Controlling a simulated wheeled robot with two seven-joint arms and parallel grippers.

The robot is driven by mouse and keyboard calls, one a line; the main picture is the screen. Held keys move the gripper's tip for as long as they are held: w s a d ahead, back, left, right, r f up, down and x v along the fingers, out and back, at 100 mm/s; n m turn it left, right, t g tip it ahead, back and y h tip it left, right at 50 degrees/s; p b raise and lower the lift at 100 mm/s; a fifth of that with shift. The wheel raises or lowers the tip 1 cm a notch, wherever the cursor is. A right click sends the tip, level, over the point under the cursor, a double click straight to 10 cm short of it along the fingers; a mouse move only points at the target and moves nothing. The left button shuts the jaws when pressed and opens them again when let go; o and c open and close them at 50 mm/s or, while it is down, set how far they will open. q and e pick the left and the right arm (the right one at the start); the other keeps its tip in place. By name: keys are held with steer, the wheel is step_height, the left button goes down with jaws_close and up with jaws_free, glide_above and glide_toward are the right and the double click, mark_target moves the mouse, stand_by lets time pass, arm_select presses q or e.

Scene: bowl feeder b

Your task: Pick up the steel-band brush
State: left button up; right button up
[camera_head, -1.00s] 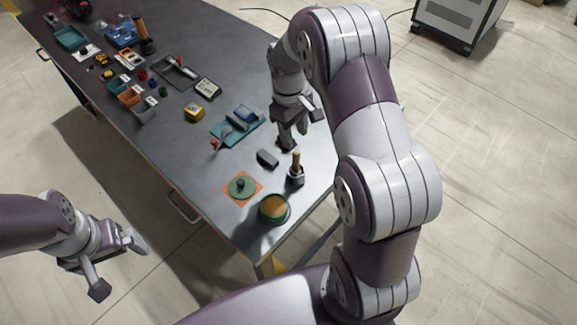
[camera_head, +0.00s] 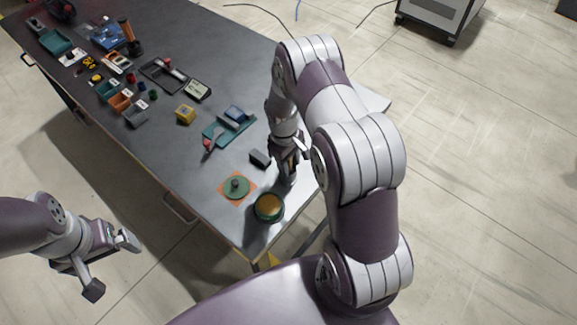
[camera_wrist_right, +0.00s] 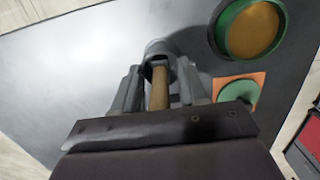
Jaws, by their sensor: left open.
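A wooden handle (camera_wrist_right: 160,88) rises from a dark round holder (camera_wrist_right: 158,47) in the right wrist view. Its lower part and any steel band are hidden. My right gripper (camera_wrist_right: 161,82) has one finger on each side of the handle, with narrow gaps visible, so it looks open around it. In the head view my right gripper (camera_head: 287,174) points down at the table's near right part and mostly covers the handle and holder. My left gripper (camera_head: 111,265) is open and empty, off the table at the lower left.
A green-rimmed bowl (camera_head: 269,208) and a green disc on an orange square (camera_head: 236,187) stand close by. A dark block (camera_head: 260,158) and a teal tray (camera_head: 229,130) lie further back. Another upright wooden handle (camera_head: 127,31) stands at the far left among small bins.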

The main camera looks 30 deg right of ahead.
jaws_close()
steer(key=shift+r, duration=0.25)
steer(key=r, duration=0.1)
steer(key=r+b, duration=0.1)
steer(key=r, duration=0.2)
steer(key=shift+s, duration=0.3)
steer(key=s+d+r+b, duration=0.2)
steer(key=s+r, duration=0.4)
steer(key=s, duration=0.4)
steer(key=shift+s+r, duration=0.25)
steer(key=shift+s, duration=0.15)
